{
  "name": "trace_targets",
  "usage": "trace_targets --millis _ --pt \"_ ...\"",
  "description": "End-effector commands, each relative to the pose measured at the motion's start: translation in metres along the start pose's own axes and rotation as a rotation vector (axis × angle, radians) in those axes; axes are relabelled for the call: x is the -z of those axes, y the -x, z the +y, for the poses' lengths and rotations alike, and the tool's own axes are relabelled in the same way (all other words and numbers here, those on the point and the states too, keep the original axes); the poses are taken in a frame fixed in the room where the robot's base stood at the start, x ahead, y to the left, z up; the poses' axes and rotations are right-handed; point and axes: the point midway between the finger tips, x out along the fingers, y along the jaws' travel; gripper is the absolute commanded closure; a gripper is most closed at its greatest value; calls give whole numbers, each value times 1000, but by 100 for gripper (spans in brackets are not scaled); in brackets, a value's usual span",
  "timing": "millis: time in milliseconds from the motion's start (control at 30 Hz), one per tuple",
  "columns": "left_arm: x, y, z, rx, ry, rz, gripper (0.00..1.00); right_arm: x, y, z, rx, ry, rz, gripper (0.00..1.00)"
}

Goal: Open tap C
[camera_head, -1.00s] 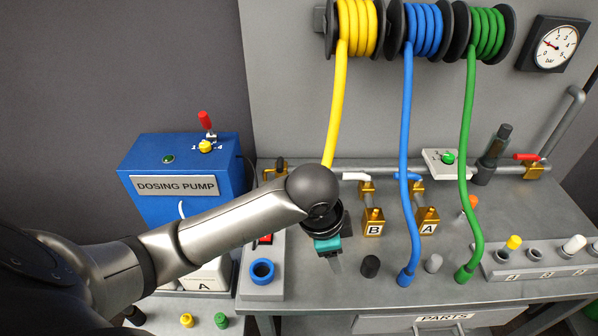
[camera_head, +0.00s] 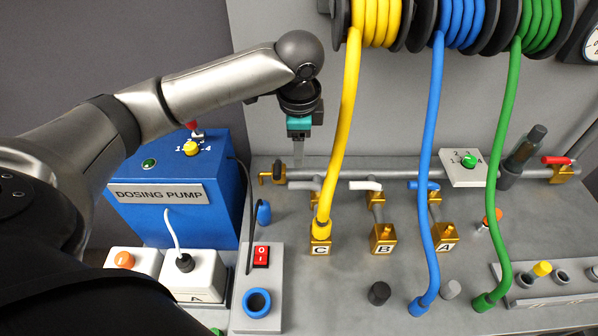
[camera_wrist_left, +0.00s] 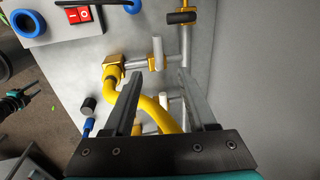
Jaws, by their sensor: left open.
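Tap C has a brass outlet block (camera_head: 320,248) marked C, with the end of the yellow hose (camera_head: 348,115) on it. Its grey lever (camera_head: 303,184) lies across its short branch pipe; the lever also shows in the left wrist view (camera_wrist_left: 157,52). My left gripper (camera_head: 298,164) is open and empty, pointing down above the pipe near this lever. In the left wrist view the lever lies beyond the gap between the fingers (camera_wrist_left: 158,82), apart from them. What seems to be my right gripper (camera_wrist_left: 15,104) shows small at the left edge; its jaws are unclear.
Taps B (camera_head: 383,238) and A (camera_head: 445,236) stand to the right, with white and blue levers. A black-handled valve (camera_head: 274,172) is at the pipe's left end. The blue hose (camera_head: 428,150) and green hose (camera_head: 508,150) hang further right. The dosing pump (camera_head: 165,190) stands left.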

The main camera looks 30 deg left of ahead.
Motion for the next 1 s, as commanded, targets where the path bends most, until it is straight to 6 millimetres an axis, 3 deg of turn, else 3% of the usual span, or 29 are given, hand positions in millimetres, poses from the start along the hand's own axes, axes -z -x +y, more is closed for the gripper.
trace_targets --millis 233,600,800,1000 --pt "-1 -50 2 -4 0 -3 43 -27 -4 8 -10 7 -43 50" --pt "0 -123 2 -1 -1 -2 43 -16 -14 11 -14 9 -22 50" --pt "0 -140 1 -1 -1 0 43 -15 -16 10 -13 9 -19 50" --pt "0 -143 1 0 -2 0 43 -14 -16 5 -6 6 -18 50"
